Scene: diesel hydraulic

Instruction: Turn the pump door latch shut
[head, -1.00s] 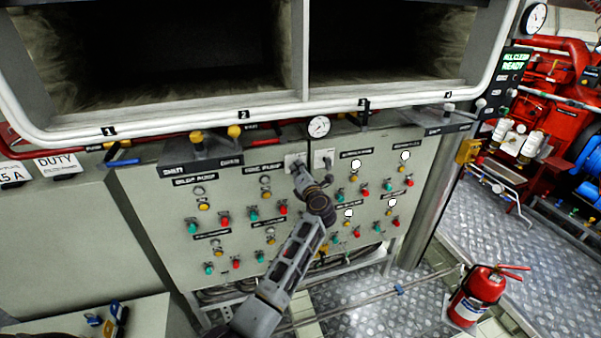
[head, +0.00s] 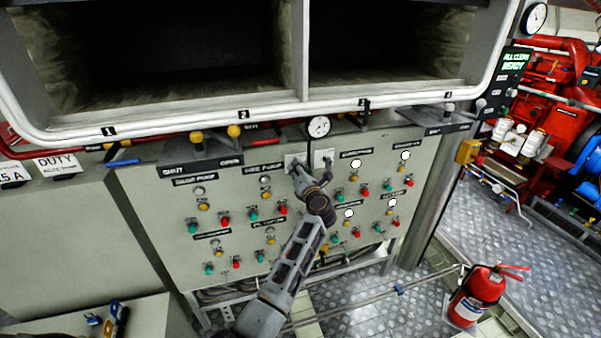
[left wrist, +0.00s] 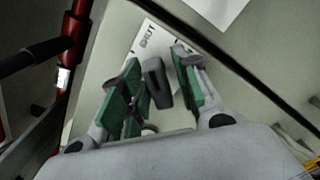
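The pump door latch (left wrist: 157,83) is a dark grey bar handle on a white plate marked SHUT (left wrist: 148,42), seen in the left wrist view. My left gripper (left wrist: 160,92) has its green-padded fingers spread on either side of the handle, with a gap visible at the right finger. Whether the left finger touches the handle I cannot tell. In the head view my left gripper (head: 312,176) is at the front of the grey panel, just below the white latch plate (head: 290,160); its fingers partly hide the latch there. My right gripper is not in view.
The grey panel (head: 150,210) carries several coloured buttons around my arm. A second white plate (head: 324,157) lies right of the door seam. A gauge (head: 318,126) and a lever shelf (head: 200,160) stick out above. A red extinguisher (head: 475,297) stands on the floor at right.

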